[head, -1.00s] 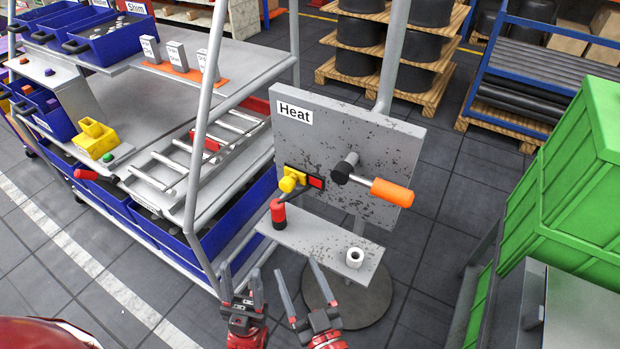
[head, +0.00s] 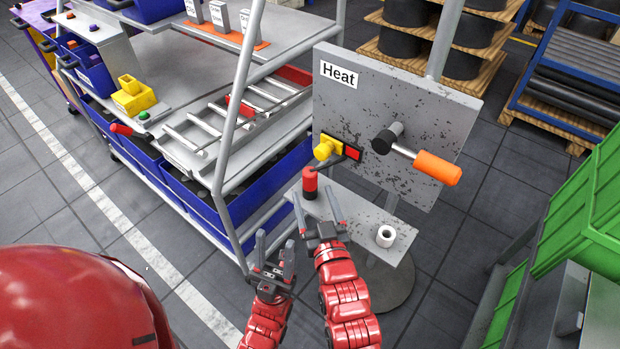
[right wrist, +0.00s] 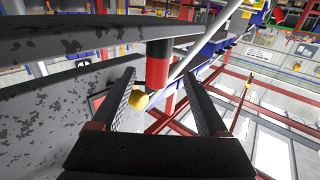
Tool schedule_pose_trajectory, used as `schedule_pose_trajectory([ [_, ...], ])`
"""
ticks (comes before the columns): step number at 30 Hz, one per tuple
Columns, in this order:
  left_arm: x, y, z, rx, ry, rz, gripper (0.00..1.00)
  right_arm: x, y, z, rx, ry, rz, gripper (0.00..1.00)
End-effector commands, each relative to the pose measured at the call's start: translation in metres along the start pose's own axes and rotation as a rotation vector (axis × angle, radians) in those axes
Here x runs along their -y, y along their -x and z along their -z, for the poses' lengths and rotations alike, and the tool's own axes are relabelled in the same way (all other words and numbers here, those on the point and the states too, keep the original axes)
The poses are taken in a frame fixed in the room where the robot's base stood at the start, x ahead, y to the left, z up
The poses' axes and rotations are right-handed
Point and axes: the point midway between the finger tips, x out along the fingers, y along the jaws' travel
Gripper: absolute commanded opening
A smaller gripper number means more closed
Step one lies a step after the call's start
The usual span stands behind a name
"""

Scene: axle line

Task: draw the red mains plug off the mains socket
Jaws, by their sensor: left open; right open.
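The red mains plug (head: 310,178) stands upright on a black base, which I take to be the mains socket (head: 311,194), at the left end of the grey shelf below the Heat panel. My right gripper (head: 316,203) is open, close in front of the plug. In the right wrist view the red plug (right wrist: 158,72) and black base (right wrist: 158,47) show between and beyond the open fingers (right wrist: 157,90), which look clear of it; the picture is tilted over, with the shelf at the top. My left gripper (head: 275,247) is open and empty, lower and to the left.
The Heat panel (head: 345,105) rises behind the shelf, with a yellow knob (head: 324,149), a red square (head: 353,153) and an orange handle (head: 437,168). A white ring (head: 386,236) sits at the shelf's right end. A cart frame post (head: 238,100) stands left.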

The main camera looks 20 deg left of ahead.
Motion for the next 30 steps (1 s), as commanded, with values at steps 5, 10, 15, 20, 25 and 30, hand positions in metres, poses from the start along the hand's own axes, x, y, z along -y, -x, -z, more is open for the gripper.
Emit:
schedule_pose_trajectory([
  [5,0.0,-0.005,0.001,0.0,0.0,0.0,0.5,-0.001,-0.01,0.0,0.003,-0.001,0.0,0.77],
  [10,0.001,-0.016,0.003,0.0,0.0,0.0,0.5,-0.004,-0.032,0.001,0.005,0.0,-0.001,0.77],
  [15,0.001,-0.019,0.003,0.0,0.0,0.0,0.5,-0.004,-0.051,-0.001,0.002,0.0,0.0,0.77],
  [20,0.001,-0.018,0.003,0.0,0.0,0.0,0.5,-0.004,-0.053,-0.003,0.003,-0.001,0.0,0.77],
  [25,0.001,-0.018,0.003,0.0,0.0,0.0,0.5,-0.004,-0.053,-0.003,0.002,-0.001,0.0,0.58],
  [30,0.001,-0.018,0.003,0.0,0.0,0.0,0.5,-0.003,-0.053,-0.002,0.002,-0.001,0.0,0.28],
])
